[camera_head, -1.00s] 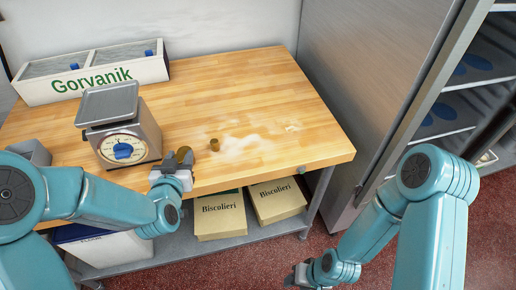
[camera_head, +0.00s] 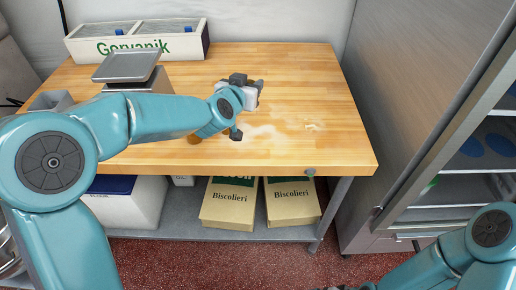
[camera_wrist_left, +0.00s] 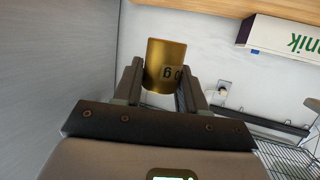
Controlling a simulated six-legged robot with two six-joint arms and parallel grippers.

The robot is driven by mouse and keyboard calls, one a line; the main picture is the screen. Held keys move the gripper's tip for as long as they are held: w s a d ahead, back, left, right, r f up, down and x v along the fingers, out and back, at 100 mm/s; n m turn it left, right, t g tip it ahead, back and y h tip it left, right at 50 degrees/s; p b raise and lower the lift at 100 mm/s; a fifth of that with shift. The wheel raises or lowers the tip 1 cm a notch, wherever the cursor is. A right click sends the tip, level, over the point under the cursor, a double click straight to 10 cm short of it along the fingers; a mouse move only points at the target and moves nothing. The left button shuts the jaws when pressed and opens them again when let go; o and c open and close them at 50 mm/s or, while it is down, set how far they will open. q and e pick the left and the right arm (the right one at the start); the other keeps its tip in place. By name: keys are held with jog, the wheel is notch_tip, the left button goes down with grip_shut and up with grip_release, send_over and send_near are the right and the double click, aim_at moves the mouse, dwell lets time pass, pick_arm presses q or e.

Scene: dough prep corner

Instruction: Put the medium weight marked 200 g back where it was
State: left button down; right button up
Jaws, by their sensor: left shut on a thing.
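My left gripper (camera_head: 256,90) is over the worktop, right of the kitchen scale (camera_head: 128,66). In the left wrist view, its two fingers (camera_wrist_left: 160,88) are shut on a brass cylindrical weight (camera_wrist_left: 166,62). The weight's mark is upside down and partly covered; a zero and what looks like a "g" show, not the full number. In the head view the gripper hides most of this weight. Another brass weight (camera_head: 194,139) shows partly below my left forearm, on the worktop. Only a dark tip of my right gripper (camera_head: 338,287) shows at the bottom edge.
The wooden worktop (camera_head: 320,110) is clear to the right, with flour on it. The Gorvanik box (camera_head: 185,45) stands at the back left. A grey container (camera_head: 50,101) is at the left. Biscolieri boxes (camera_head: 230,208) sit on the lower shelf. A steel fridge (camera_head: 420,110) stands at the right.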

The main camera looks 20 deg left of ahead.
pick_arm(q)
jog(key=shift+m+h, duration=0.4)
jog(key=shift+h, duration=0.1)
jog(key=r, duration=0.1)
jog(key=d+r, duration=0.1)
jog(key=r, duration=0.2)
jog(key=shift+w+d+b, duration=0.1)
jog(key=shift+d+b, duration=0.15)
jog(key=shift+b, duration=0.1)
notch_tip(320, 180, down, 9)
jog(key=b, duration=0.9)
send_over(255, 139)
notch_tip(255, 139, down, 6)
jog(key=shift+w+f, duration=0.1)
jog(key=shift+w, duration=0.05)
notch_tip(255, 139, down, 4)
jog(key=shift+f+b, duration=0.1)
jog(key=shift+b, duration=0.6)
jog(key=shift+f, duration=0.25)
jog(key=shift+s+r, duration=0.15)
jog(key=shift+s, duration=0.05)
jog(key=shift+w+f, duration=0.1)
jog(key=shift+f, duration=0.15)
jog(key=c, duration=0.6)
grip_release()
jog(key=shift+c, duration=0.2)
jog(key=shift+r, duration=0.1)
pick_arm(e)
notch_tip(255, 139, down, 12)
jog(key=shift+d, duration=0.25)
